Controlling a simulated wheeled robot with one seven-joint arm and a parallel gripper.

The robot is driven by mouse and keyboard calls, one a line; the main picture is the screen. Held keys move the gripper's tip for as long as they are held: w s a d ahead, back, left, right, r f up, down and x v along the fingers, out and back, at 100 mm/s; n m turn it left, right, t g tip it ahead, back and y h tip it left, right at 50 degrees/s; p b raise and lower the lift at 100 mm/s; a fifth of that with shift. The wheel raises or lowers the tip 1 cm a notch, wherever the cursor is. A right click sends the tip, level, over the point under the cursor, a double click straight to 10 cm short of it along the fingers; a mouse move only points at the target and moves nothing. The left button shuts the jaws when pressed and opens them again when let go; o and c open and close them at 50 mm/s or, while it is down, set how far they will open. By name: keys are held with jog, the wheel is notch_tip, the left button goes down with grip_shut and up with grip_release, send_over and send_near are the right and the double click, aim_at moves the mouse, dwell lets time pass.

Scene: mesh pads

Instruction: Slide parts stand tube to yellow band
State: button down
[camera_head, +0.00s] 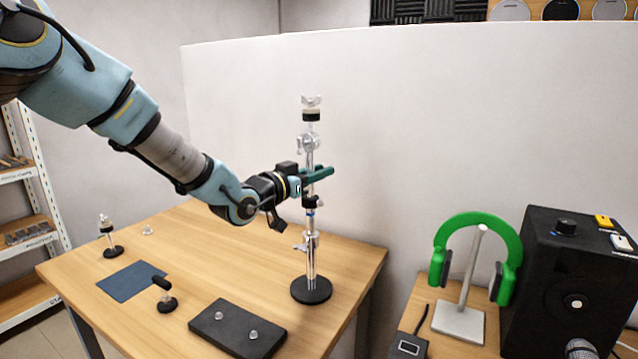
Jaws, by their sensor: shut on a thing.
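The parts stand (311,262) is a chrome upright on a round black base, standing on the wooden table's right part. Its tube has clamps with wing screws, a small blue mark below my gripper, and a black and pale piece near the top. My gripper (318,174), with green fingers, reaches in from the left and is shut on the stand tube (311,155) at about mid-height, just below the upper clamp (308,142). The fingers hide part of the tube. I cannot make out a clear yellow band on it.
A white partition (420,130) rises behind. Green headphones (478,225) and a black speaker (560,275) are at right.

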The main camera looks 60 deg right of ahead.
jog(key=c, duration=0.7)
grip_release()
jog(key=shift+r, duration=0.2)
jog(key=shift+f, duration=0.1)
jog(key=w+a+b, duration=0.2)
jog(key=a+b, duration=0.2)
jog(key=a, duration=0.6)
jog(key=shift+a, duration=0.35)
